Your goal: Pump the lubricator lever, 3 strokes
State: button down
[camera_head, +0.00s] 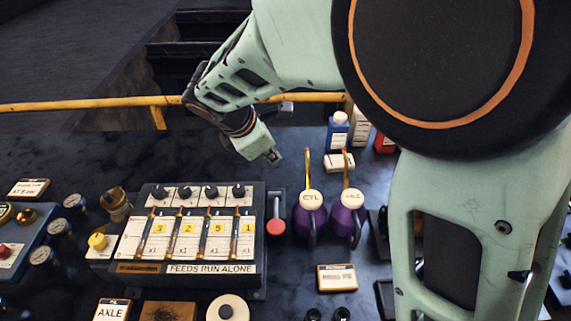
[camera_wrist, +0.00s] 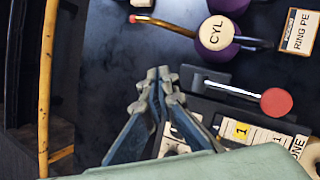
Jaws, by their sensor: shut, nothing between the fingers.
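The lubricator (camera_head: 190,235) is a dark box with a white numbered panel marked "FEEDS RUN ALONE". A lever with a red knob (camera_head: 276,226) and a thin metal rod stands at its right side. In the wrist view the lever's red knob (camera_wrist: 276,102) and rod lie to the right of my fingers. My gripper (camera_head: 272,157) is shut and empty, behind and above the lever in the head view, apart from it. In the wrist view my gripper (camera_wrist: 158,75) has its fingertips together, with dark bench surface beyond them.
Two purple oil cans, one marked "CYL" (camera_head: 310,215), stand close right of the lever. Bottles (camera_head: 338,132) stand behind them. A yellow rail (camera_head: 80,104) runs along the back. Gauges and a yellow knob (camera_head: 97,241) are at left. Bare bench lies behind the lubricator.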

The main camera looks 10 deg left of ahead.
aim_at(274, 196)
jog(key=f+b, duration=0.1)
jog(key=f, duration=0.1)
jog(key=s+f+b, duration=0.1)
jog(key=f+b, duration=0.1)
jog(key=s+f+b, duration=0.1)
jog(key=f+b, duration=0.1)
jog(key=shift+d+f, duration=0.25)
jog(key=shift+f, duration=0.1)
dwell(1.1)
jog(key=shift+f+b, duration=0.3)
jog(key=shift+s+d+f+b, duration=0.15)
jog(key=shift+s+f+b, duration=0.3)
jog(key=shift+f+b, duration=0.2)
jog(key=shift+s+d+f+b, duration=0.1)
jog(key=shift+s+f+b, duration=0.4)
jog(key=shift+f, duration=0.25)
dwell(1.2)
jog(key=shift+w+a+f, duration=0.1)
jog(key=shift+w, duration=0.1)
jog(key=shift+w+a+r+p, duration=0.15)
jog(key=shift+w+r+p, duration=0.05)
jog(key=shift+r+p, duration=0.45)
jog(key=shift+w+a+r+p, duration=0.15)
jog(key=shift+w+r+p, duration=0.05)
jog(key=shift+r+p, duration=0.4)
jog(key=shift+w+d+r, duration=0.1)
jog(key=shift+w+r, duration=0.1)
